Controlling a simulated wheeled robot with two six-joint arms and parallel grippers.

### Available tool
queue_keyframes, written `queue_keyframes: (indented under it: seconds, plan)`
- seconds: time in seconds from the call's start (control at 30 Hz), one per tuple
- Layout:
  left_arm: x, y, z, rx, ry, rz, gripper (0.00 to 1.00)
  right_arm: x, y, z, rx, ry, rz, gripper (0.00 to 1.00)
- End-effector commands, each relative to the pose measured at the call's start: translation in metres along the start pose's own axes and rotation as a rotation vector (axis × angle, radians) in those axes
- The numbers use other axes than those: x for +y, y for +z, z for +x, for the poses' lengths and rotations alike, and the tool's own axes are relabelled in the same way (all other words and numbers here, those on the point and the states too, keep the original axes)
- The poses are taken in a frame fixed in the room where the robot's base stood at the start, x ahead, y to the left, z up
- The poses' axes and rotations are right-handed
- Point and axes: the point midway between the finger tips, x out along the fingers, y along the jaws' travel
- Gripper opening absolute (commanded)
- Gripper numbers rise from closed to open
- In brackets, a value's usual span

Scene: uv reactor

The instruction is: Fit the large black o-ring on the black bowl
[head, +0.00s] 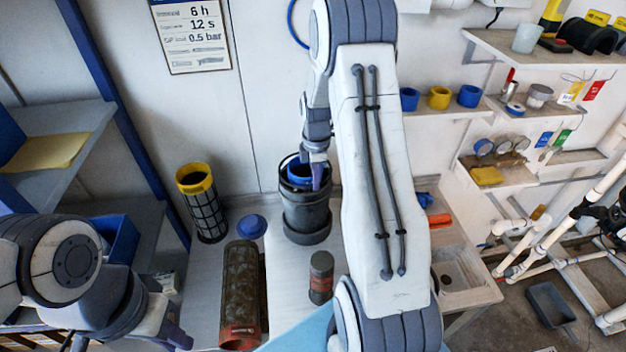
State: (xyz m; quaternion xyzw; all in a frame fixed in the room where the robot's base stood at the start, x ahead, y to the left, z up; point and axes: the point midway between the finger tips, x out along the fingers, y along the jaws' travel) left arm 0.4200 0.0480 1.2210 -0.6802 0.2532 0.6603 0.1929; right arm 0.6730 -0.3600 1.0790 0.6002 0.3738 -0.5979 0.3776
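The black bowl (305,212) is a dark grey-black cylindrical housing standing upright at the back of the bench, with a blue ring-shaped part (299,173) in its mouth. A dark edge shows around the bowl's top; I cannot tell whether it is the large black o-ring or the bowl's own rim. My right gripper (318,178) points down at the right side of the bowl's mouth; whether it touches or holds anything is unclear. My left gripper (176,337) is low at the left, away from the bowl, mostly hidden behind its own arm.
A yellow-topped mesh cylinder (204,208), a blue cap (251,227), a long brown-grey cylinder (240,285) and a small dark canister (321,278) stand or lie around the bowl. Shelves with parts (490,100) are at right. A blue bin (118,243) is at left.

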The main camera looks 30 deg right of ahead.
Motion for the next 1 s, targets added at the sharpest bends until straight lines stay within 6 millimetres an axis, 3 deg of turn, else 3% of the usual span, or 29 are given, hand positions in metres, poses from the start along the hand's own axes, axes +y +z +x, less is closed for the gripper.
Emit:
queue_keyframes:
  seconds: [0.63,0.73,1.0]
  plan:
    - [-0.001,0.001,0.014,0.0,0.0,0.0,0.16,0.0,0.0,0.021,0.0,-0.001,0.0,0.0]
    - [-0.001,0.001,0.013,0.0,0.0,0.0,0.16,0.0,0.0,0.019,0.0,-0.001,0.0,0.38]
    - [-0.001,0.001,0.013,0.0,0.0,0.0,0.16,0.0,0.0,0.019,0.0,0.0,0.0,0.38]
